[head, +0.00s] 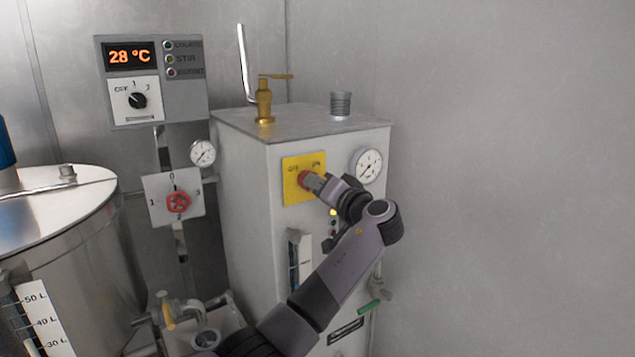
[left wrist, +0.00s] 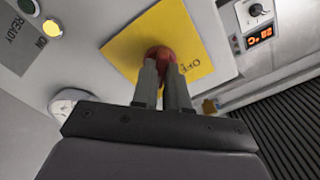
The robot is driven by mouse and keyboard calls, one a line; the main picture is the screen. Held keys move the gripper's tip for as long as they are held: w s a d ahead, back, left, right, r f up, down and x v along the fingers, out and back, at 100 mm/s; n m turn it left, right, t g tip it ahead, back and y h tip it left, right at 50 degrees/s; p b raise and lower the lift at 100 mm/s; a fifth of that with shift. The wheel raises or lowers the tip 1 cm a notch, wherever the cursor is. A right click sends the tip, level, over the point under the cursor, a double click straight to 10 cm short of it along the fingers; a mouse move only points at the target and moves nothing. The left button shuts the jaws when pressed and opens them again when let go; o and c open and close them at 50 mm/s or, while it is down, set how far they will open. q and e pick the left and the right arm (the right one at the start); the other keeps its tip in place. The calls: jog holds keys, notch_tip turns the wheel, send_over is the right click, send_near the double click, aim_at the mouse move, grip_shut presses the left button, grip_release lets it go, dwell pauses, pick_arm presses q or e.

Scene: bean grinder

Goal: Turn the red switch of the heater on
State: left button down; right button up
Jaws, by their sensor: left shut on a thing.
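The heater (head: 245,160) is a tall grey box near the middle of the head view. On its front is a yellow plate (head: 291,166) marked for off and on, with the red switch (head: 305,178) on it. My left gripper (head: 312,182) is at the switch and its fingers are shut on it. In the left wrist view the red switch (left wrist: 160,52) shows between and beyond the two fingertips of the left gripper (left wrist: 162,68), against the yellow plate (left wrist: 195,42). The fingers hide part of the switch, and I cannot tell its exact angle. My right gripper is not in view.
A gauge (head: 367,165) sits right of the plate, and a lit yellow lamp shows in the left wrist view (left wrist: 52,28). A control panel reading 28 °C (head: 152,80), a red valve knob (head: 179,202) and a steel tank (head: 60,235) stand left. Bare wall is right.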

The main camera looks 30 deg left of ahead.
pick_arm(q)
jog(key=shift+f, duration=0.1)
dwell(0.4)
jog(key=c, duration=1.1)
grip_release()
jog(key=shift+c, duration=0.2)
jog(key=b+v, duration=0.1)
jog(key=v, duration=0.6)
jog(key=shift+d, duration=0.1)
